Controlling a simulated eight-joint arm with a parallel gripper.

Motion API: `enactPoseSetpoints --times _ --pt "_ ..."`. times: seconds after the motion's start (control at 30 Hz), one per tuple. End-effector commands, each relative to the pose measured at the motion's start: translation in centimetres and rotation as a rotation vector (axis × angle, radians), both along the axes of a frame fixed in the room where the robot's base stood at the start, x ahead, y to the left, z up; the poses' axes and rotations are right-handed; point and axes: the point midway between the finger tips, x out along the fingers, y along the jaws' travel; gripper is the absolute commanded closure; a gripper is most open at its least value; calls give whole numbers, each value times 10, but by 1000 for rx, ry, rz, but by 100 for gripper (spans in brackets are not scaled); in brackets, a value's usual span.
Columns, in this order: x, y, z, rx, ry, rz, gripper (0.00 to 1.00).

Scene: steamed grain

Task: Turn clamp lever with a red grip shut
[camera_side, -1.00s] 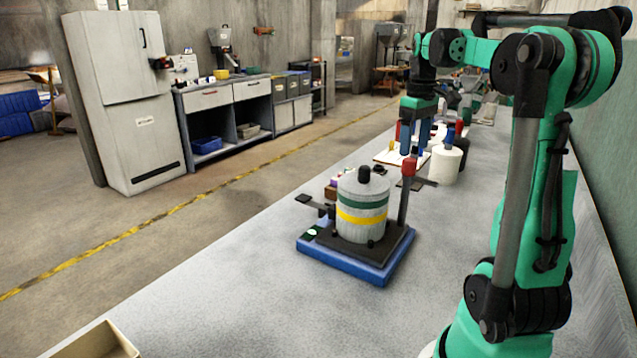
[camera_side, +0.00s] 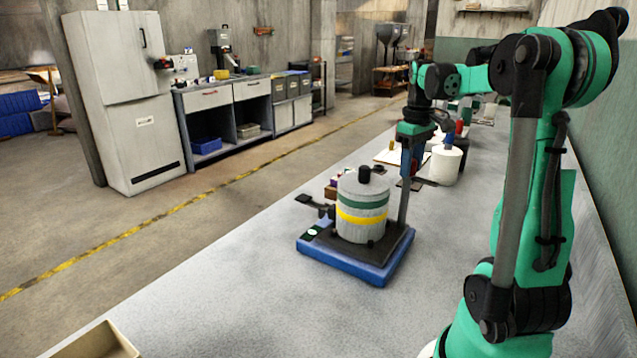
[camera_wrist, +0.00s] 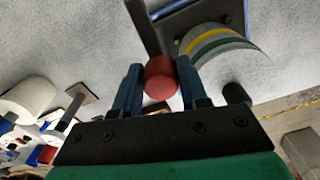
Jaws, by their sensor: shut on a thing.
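The red grip (camera_wrist: 160,78) sits between the two blue fingers of my gripper (camera_wrist: 159,68) in the wrist view. My gripper (camera_side: 409,165) is shut on it and hides it in the side view. The grey clamp lever (camera_side: 403,205) below stands roughly upright at the right of a pale canister (camera_side: 361,222) with green and yellow bands and a black knob. The canister also shows in the wrist view (camera_wrist: 225,62). It stands on a dark plate on a blue base (camera_side: 345,264).
A beige tray (camera_side: 100,342) is at the near left. The bench in front of the blue base is clear.

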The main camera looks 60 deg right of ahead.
Motion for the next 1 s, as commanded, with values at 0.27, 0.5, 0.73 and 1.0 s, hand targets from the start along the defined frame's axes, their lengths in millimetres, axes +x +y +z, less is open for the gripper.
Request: enactPoseSetpoints --times 0.27,0.5,0.73,1.0 --pt "0 0 0 0 0 -29 100" --pt "0 1 0 0 0 -153 100" --pt "1 1 0 0 0 -353 100" --pt "2 2 0 0 -1 -610 100"
